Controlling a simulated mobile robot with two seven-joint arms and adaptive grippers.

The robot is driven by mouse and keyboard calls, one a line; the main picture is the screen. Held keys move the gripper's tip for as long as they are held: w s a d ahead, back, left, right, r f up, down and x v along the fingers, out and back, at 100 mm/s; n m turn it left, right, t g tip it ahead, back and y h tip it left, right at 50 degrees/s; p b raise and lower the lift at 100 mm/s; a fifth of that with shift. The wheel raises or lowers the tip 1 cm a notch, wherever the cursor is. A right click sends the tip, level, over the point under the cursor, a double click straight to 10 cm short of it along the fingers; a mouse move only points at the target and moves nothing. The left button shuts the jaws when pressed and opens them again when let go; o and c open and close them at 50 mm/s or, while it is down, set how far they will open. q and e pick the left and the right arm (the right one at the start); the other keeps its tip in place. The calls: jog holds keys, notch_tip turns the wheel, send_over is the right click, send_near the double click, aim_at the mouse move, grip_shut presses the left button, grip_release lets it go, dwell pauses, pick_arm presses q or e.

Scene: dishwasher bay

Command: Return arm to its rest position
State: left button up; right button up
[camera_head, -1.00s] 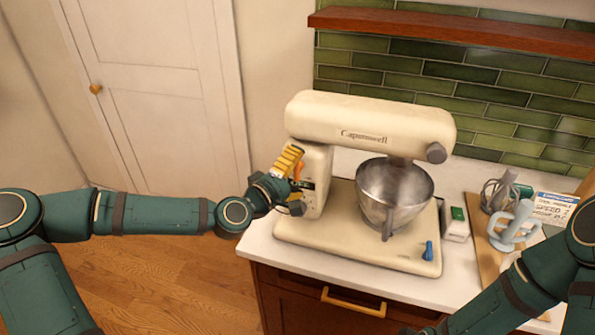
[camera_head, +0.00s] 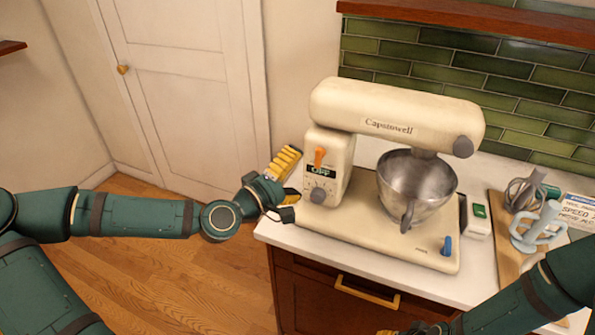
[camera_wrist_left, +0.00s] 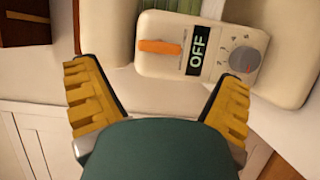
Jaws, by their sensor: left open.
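My left arm reaches in from the left, and its left gripper (camera_head: 291,184) is open and empty beside the control face of the cream mixer (camera_head: 390,110). One yellow-padded finger points up and the other is lower, near the counter edge. In the left wrist view, the spread fingers (camera_wrist_left: 160,75) frame the control panel (camera_wrist_left: 200,52) with an orange lever (camera_wrist_left: 159,47), a display reading OFF and a grey dial (camera_wrist_left: 244,59). A gap shows between fingers and panel. My right arm crosses the lower right; only a bit of its right gripper (camera_head: 389,332) shows at the bottom edge.
The mixer with its steel bowl (camera_head: 415,185) stands on a white counter (camera_head: 484,262) above a wooden drawer with a brass handle (camera_head: 367,292). A board (camera_head: 505,235) with a whisk and pale blue tool lies right. Wood floor and a white door (camera_head: 190,90) are left.

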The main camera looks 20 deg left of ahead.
pick_arm(q)
jog(key=s+d+f+m+g, duration=0.2)
jog(key=d+f+g, duration=0.1)
jog(key=f, duration=0.3)
jog(key=s+d+f+m+g, duration=0.1)
jog(key=s+d+f+g, duration=0.1)
jog(key=d+f, duration=0.4)
jog(key=s+d+f+m+g+h, duration=0.1)
jog(key=s+d+f+m+g, duration=0.1)
jog(key=f, duration=0.6)
jog(key=shift+s+d+f+m+g, duration=0.1)
jog(key=shift+d+m+g, duration=0.2)
jog(key=shift+d+g, duration=0.75)
jog(key=s+a+f+m+g+y, duration=0.3)
jog(key=s+f, duration=0.6)
jog(key=f, duration=0.3)
jog(key=m+g+y, duration=0.1)
jog(key=m+g, duration=0.1)
jog(key=shift+s+a+f+m+y+b, duration=0.25)
jog(key=shift+s+f+m+y+b, duration=0.05)
jog(key=shift+f+b, duration=0.1)
